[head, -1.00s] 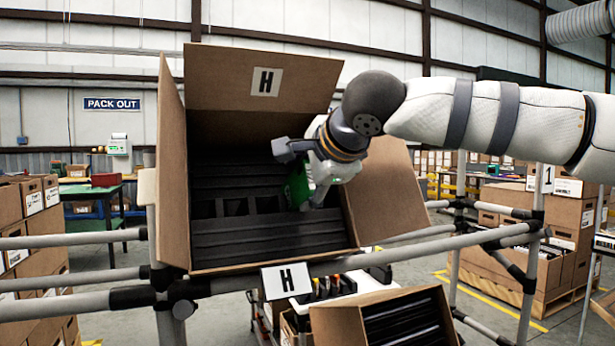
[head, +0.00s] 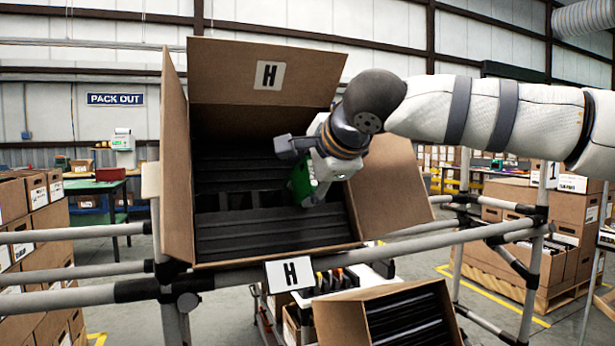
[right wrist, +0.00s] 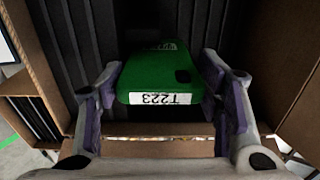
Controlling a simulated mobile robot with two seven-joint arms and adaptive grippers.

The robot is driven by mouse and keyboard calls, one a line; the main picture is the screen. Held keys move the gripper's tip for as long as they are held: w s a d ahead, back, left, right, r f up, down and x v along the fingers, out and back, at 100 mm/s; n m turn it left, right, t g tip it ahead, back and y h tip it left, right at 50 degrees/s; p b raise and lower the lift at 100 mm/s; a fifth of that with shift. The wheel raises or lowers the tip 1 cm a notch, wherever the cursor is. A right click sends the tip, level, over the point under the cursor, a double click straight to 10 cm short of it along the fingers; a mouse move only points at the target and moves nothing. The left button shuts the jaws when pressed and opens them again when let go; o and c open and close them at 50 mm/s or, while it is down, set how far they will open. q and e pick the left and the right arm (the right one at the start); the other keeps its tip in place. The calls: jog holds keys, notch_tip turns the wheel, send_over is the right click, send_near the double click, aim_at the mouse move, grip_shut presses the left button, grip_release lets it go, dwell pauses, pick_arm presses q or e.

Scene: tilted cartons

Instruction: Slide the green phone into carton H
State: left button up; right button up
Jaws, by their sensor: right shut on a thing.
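Carton H (head: 268,248) is a tilted open cardboard box on a pipe rack, with an H label on its raised back flap and another on the rail in front. Black ribbed dividers with slots line its inside. My right gripper (head: 308,185) is inside the carton's opening, at its right half, shut on the green phone (head: 301,178). In the right wrist view the green phone (right wrist: 160,75) sits between the two fingers, its label T223 towards the camera and its far end facing the dark dividers. Whether it has entered a slot is unclear. My left gripper is not in view.
A second, smaller carton (head: 345,315) with black dividers sits below at the right. Grey rack pipes (head: 420,243) run in front. The carton's right flap (head: 395,190) is folded outwards below my right arm. Stacked boxes stand on both sides.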

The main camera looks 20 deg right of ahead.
jog(key=shift+w+f, duration=0.15)
jog(key=shift+w, duration=0.25)
dwell(0.7)
jog(key=o, duration=1.4)
jog(key=shift+f, duration=0.1)
jog(key=shift+v, duration=4.55)
